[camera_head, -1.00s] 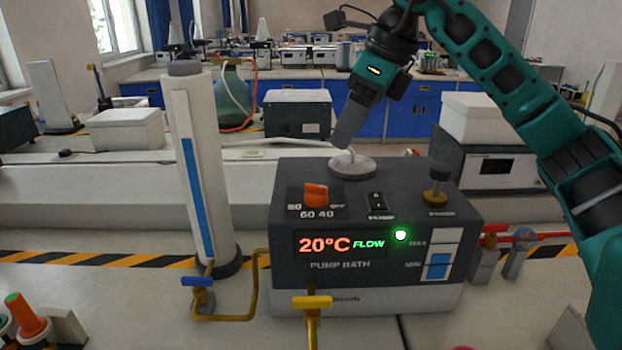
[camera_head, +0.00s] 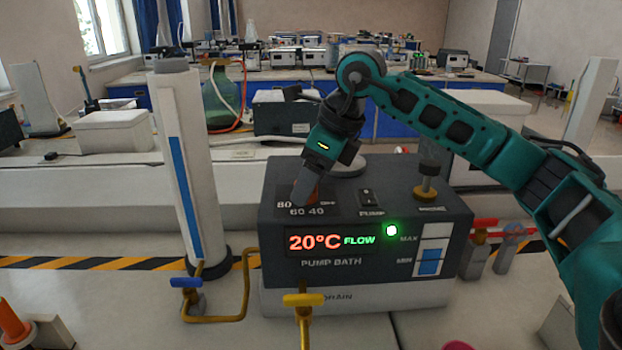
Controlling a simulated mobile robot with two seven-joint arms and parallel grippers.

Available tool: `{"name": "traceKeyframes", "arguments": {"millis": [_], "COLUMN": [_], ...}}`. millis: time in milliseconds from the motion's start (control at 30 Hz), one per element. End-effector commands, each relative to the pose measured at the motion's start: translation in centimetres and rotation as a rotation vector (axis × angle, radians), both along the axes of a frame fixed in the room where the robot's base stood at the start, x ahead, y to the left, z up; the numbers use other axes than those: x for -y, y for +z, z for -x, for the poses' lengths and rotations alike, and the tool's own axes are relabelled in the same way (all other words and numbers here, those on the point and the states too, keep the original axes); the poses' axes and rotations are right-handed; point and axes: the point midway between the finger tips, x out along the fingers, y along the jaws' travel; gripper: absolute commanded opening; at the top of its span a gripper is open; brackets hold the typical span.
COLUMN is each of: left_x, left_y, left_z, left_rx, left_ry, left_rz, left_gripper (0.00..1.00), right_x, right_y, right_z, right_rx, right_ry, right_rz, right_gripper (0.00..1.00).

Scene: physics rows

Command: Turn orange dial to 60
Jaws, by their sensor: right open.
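The pump bath (camera_head: 411,225) is a dark box with a white base. Its display (camera_head: 330,241) reads 20°C and FLOW, and a green light (camera_head: 391,230) is lit. The dial plate (camera_head: 340,207) on top carries the marks 80, 60, 40 and OFF. My right gripper (camera_head: 304,193) points down over this plate, right at the dial's place, with its jaws open. The fingers hide most or all of the orange dial, so its pointing direction cannot be read. I cannot tell whether the fingers touch it. My left gripper is not in view.
A pump switch (camera_head: 367,197) and a brass knob (camera_head: 427,188) stand right of the dial plate. A white column (camera_head: 183,160) stands at left. A blue-handled valve (camera_head: 186,282) and a yellow-handled valve (camera_head: 304,299) sit in front. Red piping (camera_head: 508,228) lies at right.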

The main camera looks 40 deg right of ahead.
Motion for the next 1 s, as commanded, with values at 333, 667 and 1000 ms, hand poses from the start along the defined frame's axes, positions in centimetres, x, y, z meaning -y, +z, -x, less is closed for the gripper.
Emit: {"name": "traceKeyframes", "arguments": {"millis": [333, 667, 1000], "left_x": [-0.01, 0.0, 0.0], "left_y": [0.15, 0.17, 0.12], "left_z": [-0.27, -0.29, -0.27], "left_rx": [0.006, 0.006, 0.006], "left_ry": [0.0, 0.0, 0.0], "left_rz": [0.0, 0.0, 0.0], "left_gripper": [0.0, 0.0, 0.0], "right_x": [-0.01, -0.01, -0.12], "right_y": [0.01, 0.03, 0.01], "right_z": [0.01, 0.01, 0.08], "right_rx": [-0.001, -0.001, 0.0], "right_ry": [0.0, 0.0, -0.076], "right_rz": [-0.001, -0.001, 0.0], "right_gripper": [0.38, 0.12, 0.12]}}
